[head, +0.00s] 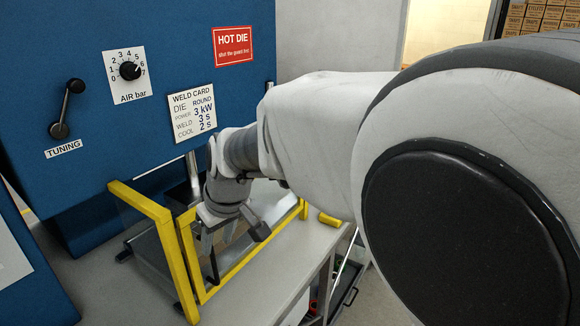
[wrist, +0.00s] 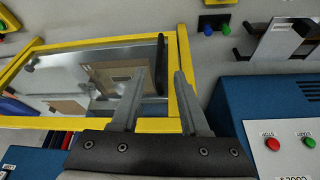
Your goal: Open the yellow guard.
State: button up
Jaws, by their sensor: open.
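The yellow guard (head: 250,258) is a frame with a clear panel at the front of the blue welder, with yellow side bars. It also shows in the wrist view (wrist: 90,42), with a black upright handle (wrist: 162,66) near one side bar. The handle shows in the head view too (head: 214,266), just below my gripper. My gripper (head: 218,236) points down at the guard. In the wrist view its two fingers (wrist: 157,75) are apart and empty, with the handle appearing between their tips. I cannot tell how deep the handle lies or whether a finger touches it.
The blue welder body (head: 60,105) rises behind, with an air knob (head: 130,71), a tuning lever (head: 67,108) and a weld card (head: 193,114). In the wrist view a blue box (wrist: 262,105) with red and green buttons lies at the right.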

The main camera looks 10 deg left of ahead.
aim_at(214, 260)
jog(key=x, duration=1)
grip_shut()
dwell(1.2)
